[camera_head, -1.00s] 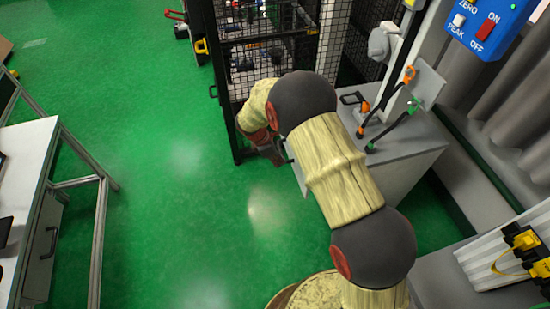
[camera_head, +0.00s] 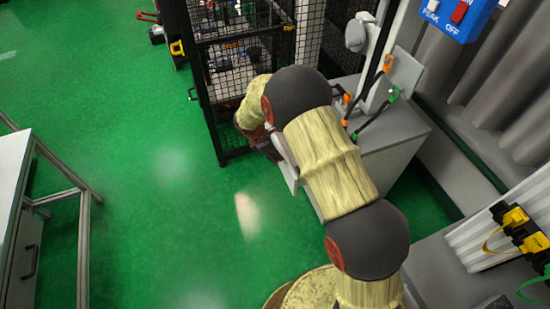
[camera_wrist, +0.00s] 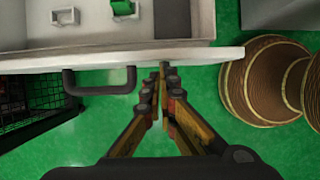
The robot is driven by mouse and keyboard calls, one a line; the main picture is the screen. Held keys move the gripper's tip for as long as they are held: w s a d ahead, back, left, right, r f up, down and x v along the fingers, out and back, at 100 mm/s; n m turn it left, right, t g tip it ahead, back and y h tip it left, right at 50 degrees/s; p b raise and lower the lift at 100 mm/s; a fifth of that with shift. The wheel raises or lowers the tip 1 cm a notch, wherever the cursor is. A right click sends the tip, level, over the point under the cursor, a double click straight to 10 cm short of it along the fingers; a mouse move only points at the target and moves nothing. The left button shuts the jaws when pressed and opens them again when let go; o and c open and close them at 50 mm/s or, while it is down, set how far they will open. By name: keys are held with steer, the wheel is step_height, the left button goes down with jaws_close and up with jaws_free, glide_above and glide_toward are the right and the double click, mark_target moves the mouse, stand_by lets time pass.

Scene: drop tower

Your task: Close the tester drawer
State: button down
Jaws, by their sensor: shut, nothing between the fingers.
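The tester drawer (camera_wrist: 205,56) shows in the wrist view as a pale front panel across the upper part, with a black bar handle (camera_wrist: 100,92) on its near side. The drawer is open, and its tray with a green item (camera_wrist: 122,8) shows behind the panel. My gripper (camera_wrist: 162,70) is shut and empty, its tips at the drawer's front panel, just right of the handle. Whether the tips touch the panel is unclear. In the head view a slim part of the drawer (camera_head: 286,168) shows beside the grey tester cabinet (camera_head: 385,150); my arm hides the fingers.
A black mesh cage (camera_head: 235,70) stands close left of the tester. A white workbench (camera_head: 10,175) is at far left. A grey surface with a ribbed white panel and yellow clips (camera_head: 520,228) is at lower right. Green floor (camera_head: 150,200) is clear between the bench and my arm.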

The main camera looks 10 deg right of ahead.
steer(key=w+d+p, duration=0.2)
steer(key=d+p, duration=0.3)
steer(key=d, duration=1.1)
steer(key=shift+d+p, duration=0.2)
steer(key=shift+p, duration=0.1)
